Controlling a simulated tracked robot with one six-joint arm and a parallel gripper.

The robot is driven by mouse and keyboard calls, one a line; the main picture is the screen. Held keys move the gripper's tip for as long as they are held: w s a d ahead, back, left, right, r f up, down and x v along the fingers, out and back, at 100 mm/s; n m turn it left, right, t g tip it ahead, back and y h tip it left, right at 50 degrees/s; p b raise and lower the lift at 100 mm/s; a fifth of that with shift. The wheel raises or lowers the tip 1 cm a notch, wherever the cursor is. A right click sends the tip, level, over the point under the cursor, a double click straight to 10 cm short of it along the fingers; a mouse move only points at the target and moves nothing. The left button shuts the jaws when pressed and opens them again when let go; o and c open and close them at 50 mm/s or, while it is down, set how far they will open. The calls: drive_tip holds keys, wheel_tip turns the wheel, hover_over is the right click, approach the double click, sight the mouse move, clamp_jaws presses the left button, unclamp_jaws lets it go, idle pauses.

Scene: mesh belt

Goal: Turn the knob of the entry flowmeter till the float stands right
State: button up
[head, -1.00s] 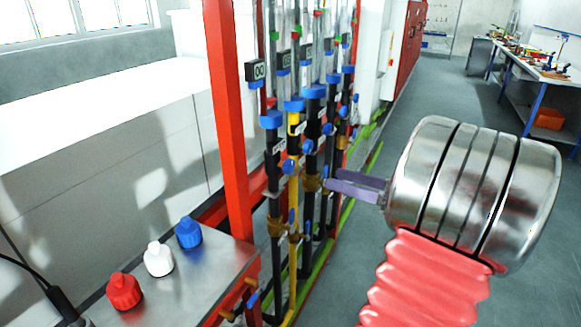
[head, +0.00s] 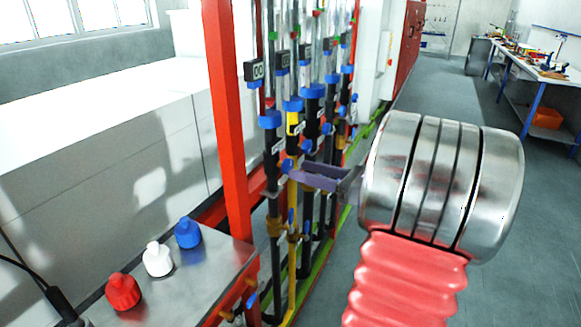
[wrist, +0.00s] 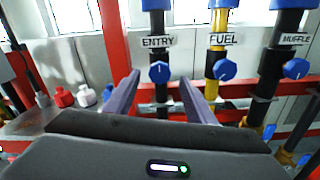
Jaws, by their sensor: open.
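The entry flowmeter (head: 271,150) is the nearest black column in the head view, with blue collars. In the wrist view its ENTRY label (wrist: 158,42) sits just above its blue knob (wrist: 159,72). The knob also shows in the head view (head: 288,166). My gripper (wrist: 160,82) is open, and the knob appears between its two purple-grey fingers with a gap on each side. In the head view my gripper (head: 304,178) is close to the columns, at about knob height. I see no contact. The entry float cannot be made out clearly; the wrist view cuts off the tube.
The yellow FUEL flowmeter knob (wrist: 225,69) and the MUFFLE knob (wrist: 297,68) are right of the entry knob. A red post (head: 230,120) stands left of the columns.

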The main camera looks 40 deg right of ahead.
sight(290, 167)
drive_tip(key=shift+x, duration=2.55)
drive_tip(key=c, duration=1)
